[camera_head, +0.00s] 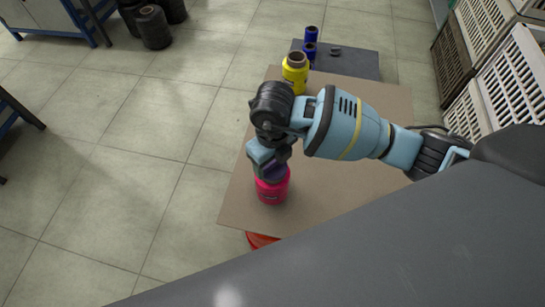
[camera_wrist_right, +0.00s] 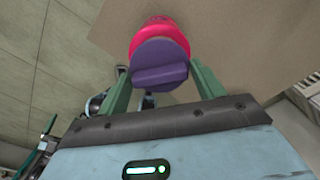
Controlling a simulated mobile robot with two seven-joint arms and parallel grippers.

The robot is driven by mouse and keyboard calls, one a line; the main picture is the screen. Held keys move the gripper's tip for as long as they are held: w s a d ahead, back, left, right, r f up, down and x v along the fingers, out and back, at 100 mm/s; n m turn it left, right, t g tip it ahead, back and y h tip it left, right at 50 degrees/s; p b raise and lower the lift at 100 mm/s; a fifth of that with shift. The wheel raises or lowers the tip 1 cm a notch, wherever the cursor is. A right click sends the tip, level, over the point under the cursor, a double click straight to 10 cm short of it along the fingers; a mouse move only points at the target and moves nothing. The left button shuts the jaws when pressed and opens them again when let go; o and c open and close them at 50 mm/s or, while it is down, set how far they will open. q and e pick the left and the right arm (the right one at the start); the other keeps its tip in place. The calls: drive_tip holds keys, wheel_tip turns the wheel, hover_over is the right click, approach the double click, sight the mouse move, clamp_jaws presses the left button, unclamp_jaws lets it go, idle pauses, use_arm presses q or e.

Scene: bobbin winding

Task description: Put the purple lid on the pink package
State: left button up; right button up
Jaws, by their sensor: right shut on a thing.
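The pink package (camera_head: 272,190) stands upright on the brown tabletop near its left front corner. My right gripper (camera_head: 268,164) is directly over it, pointing down and shut on the purple lid (camera_head: 274,172). In the right wrist view, the round purple lid (camera_wrist_right: 160,64) with its raised bar sits between the two green fingers of the right gripper (camera_wrist_right: 162,82). The pink package (camera_wrist_right: 155,28) shows just behind the lid there. I cannot tell whether the lid touches the package or hovers slightly above it. The package's top is hidden. My left gripper is not in view.
A yellow bobbin-like container (camera_head: 295,75) stands at the table's far edge. Blue spools (camera_head: 310,50) are on a dark surface (camera_head: 362,65) beyond. A red object (camera_head: 262,240) shows below the front edge. Crates (camera_head: 495,80) stand at right. The tabletop (camera_head: 340,190) right of the package is clear.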

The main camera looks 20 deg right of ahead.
drive_tip(key=o, duration=1)
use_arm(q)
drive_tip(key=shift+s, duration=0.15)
use_arm(e)
wheel_tip(320, 180, up, 6)
drive_tip(key=shift+r+p, duration=0.25)
drive_tip(key=shift+p, duration=0.05)
drive_tip(key=shift+r, duration=0.6)
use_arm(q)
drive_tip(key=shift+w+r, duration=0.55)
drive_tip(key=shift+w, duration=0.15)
use_arm(e)
drive_tip(key=shift+r, duration=0.1)
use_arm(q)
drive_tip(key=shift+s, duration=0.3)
